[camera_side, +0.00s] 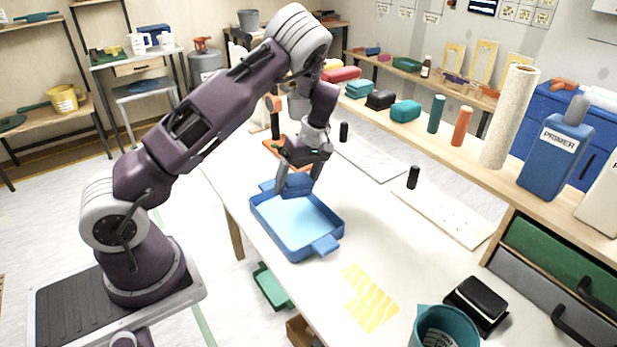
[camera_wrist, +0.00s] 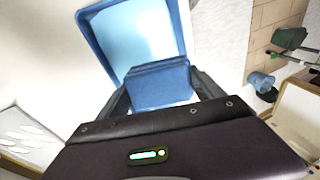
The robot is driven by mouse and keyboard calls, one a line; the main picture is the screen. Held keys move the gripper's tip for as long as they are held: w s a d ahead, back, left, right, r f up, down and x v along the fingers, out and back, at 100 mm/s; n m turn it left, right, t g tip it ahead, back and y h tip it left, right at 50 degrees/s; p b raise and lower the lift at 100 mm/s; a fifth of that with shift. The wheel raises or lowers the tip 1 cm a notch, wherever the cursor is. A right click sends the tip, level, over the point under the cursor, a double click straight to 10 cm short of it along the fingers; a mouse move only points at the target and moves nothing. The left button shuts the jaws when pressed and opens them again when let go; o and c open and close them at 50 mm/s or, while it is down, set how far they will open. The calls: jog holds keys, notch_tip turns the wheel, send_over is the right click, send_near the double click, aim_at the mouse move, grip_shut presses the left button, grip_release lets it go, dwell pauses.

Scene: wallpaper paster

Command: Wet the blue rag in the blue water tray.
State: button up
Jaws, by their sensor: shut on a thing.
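The blue water tray (camera_side: 320,244) stands on the white table near its left edge, with light blue water in it and a handle at each end. My gripper (camera_side: 296,186) is over the far end of the tray, pointing down. It is shut on the blue rag (camera_side: 294,187), a folded dark blue block. In the wrist view the rag (camera_wrist: 158,86) sits between the two fingers, in front of the tray (camera_wrist: 92,12). The rag is at about rim height; I cannot tell whether its underside touches the water.
Yellow strips (camera_side: 369,298) lie on the table in front of the tray. A teal bucket (camera_side: 444,328) and a black block (camera_side: 477,303) stand at the front right. An orange tool stand (camera_side: 275,125) is behind my gripper.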

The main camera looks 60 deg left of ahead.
jog(key=shift+f, duration=3.6)
jog(key=shift+f, duration=0.1)
jog(key=shift+f, duration=1.1)
jog(key=shift+r, duration=3.8)
notch_tip(320, 180, up, 4)
